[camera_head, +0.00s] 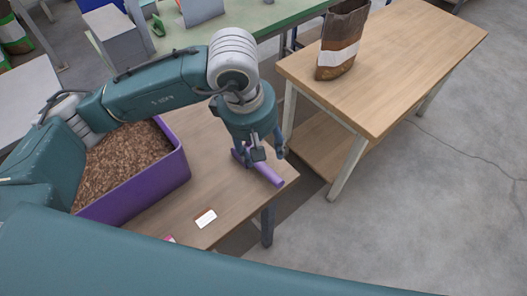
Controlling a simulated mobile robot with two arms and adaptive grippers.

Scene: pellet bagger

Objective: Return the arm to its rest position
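My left arm reaches in from the left over the near table, and its gripper (268,153) points down near the table's right corner. A purple tool (268,176), perhaps a scoop handle, lies at the fingertips on or just above the wood. The fingers appear spread around or beside it; whether they touch it I cannot tell. My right gripper is not in view.
A purple bin (180,163) of brown pellets (118,158) stands on the near table (250,208) below my arm. A white card (206,218) lies in front. A brown bag (342,42) stands on the wooden table (405,60) at right. Grey floor is clear.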

